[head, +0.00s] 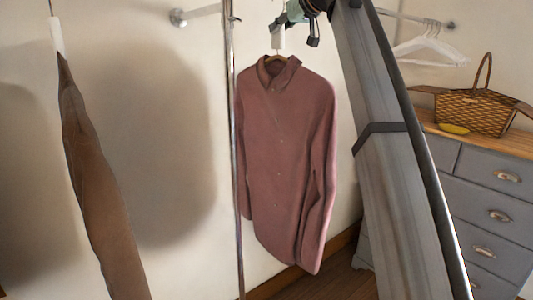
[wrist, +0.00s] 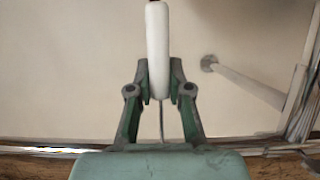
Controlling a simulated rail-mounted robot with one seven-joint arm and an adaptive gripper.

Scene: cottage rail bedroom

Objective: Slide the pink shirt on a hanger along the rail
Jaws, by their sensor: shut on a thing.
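The pink shirt (head: 288,160) hangs upright from its hanger in the middle of the head view, clear of the floor. The white upper part of the hanger (head: 279,38) shows above its collar. My gripper (head: 290,18) is at the hanger's top, partly cut off by the upper edge. In the wrist view my gripper (wrist: 159,72) is shut on the white hanger part (wrist: 158,40), one finger on each side. A piece of the rail (head: 203,11) with its wall mount shows at upper left; it is cut off above. The hook's contact with the rail is hidden.
A brown garment (head: 98,190) hangs at the left. A thin metal pole (head: 231,120) stands close to the shirt's left sleeve. Empty white hangers (head: 432,46) hang at upper right. A wicker basket (head: 475,110) stands on a grey dresser (head: 490,190) at the right.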

